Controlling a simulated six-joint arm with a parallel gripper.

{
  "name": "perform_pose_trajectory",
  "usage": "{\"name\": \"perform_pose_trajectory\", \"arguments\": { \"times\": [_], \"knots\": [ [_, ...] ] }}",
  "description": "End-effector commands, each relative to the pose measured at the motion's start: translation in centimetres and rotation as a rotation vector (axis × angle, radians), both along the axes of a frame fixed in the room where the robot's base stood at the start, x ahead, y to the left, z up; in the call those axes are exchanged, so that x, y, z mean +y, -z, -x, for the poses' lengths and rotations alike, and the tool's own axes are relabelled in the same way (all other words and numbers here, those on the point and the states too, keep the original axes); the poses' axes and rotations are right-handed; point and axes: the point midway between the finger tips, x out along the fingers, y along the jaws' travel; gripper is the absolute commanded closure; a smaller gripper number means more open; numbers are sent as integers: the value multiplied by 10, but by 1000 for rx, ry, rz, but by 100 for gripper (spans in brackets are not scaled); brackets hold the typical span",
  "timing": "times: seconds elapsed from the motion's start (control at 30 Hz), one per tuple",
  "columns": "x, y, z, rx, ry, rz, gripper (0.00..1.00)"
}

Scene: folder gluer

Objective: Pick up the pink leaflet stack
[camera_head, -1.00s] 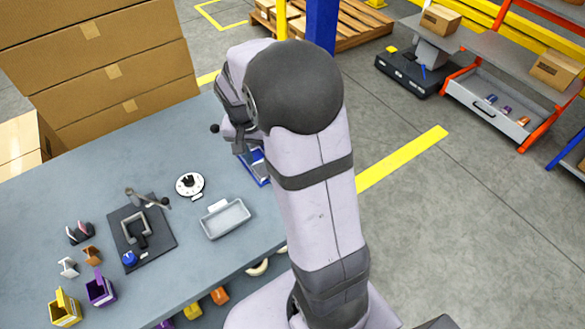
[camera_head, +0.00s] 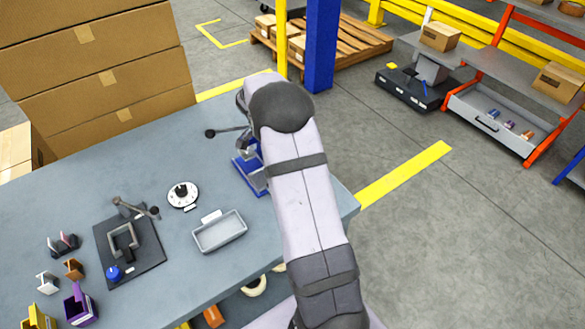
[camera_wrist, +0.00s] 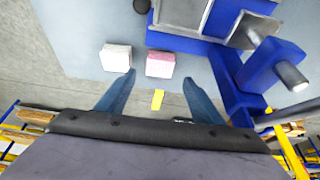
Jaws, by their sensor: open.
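The pink leaflet stack (camera_wrist: 160,65) is a small block with a pink top and lies on the grey table near its edge in the wrist view. A white stack (camera_wrist: 116,58) lies just left of it, with a gap between. My gripper (camera_wrist: 159,76) is open and empty, its two blue fingers apart. In the picture the pink stack appears between and just beyond the fingertips; I cannot tell the height gap. In the head view, my arm hides both stacks and the gripper's fingers.
A blue-framed device (camera_wrist: 240,80) with a grey bar end stands close to the right finger. Its blue part also shows in the head view (camera_head: 250,175). A grey tray (camera_head: 219,232), a round dial (camera_head: 182,195) and a dark fixture board (camera_head: 130,250) lie left of my arm.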

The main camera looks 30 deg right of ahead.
Motion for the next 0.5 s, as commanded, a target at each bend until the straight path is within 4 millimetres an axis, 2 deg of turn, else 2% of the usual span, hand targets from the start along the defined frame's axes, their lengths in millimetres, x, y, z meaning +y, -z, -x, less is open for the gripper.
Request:
{"name": "perform_pose_trajectory", "arguments": {
  "times": [0.17, 0.5],
  "knots": [
    [-2, 3, 0, 0, -1, -1, 39],
    [-17, 36, 1, 1, -1, -1, 39]
  ]
}}
